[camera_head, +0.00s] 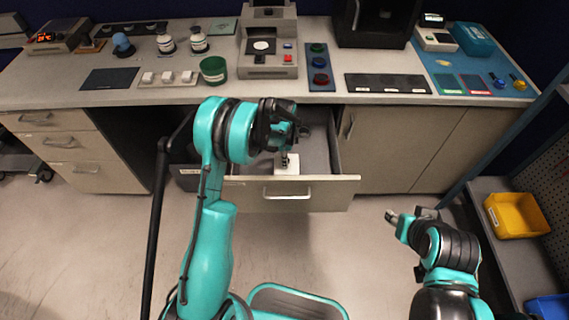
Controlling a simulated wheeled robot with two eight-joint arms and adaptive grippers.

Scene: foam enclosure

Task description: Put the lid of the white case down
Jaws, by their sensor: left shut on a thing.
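My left gripper (287,156) reaches down into the open drawer (313,193) under the counter. It is shut on a small white, squarish piece (291,168), which looks like the lid or part of the white case. Whether that piece rests on the drawer floor or hangs just above it, I cannot tell. The gripper and my arm hide part of it and the drawer's left side. My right gripper (409,220) is apart from everything, over the floor at the lower right; its jaw opening is unclear.
The counter above holds a grey-white machine (269,72), a green cup (213,69), a panel of round buttons (320,68) and a blue mat (449,75). A shelf with a yellow bin (516,214) stands at right. The floor before the drawer is clear.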

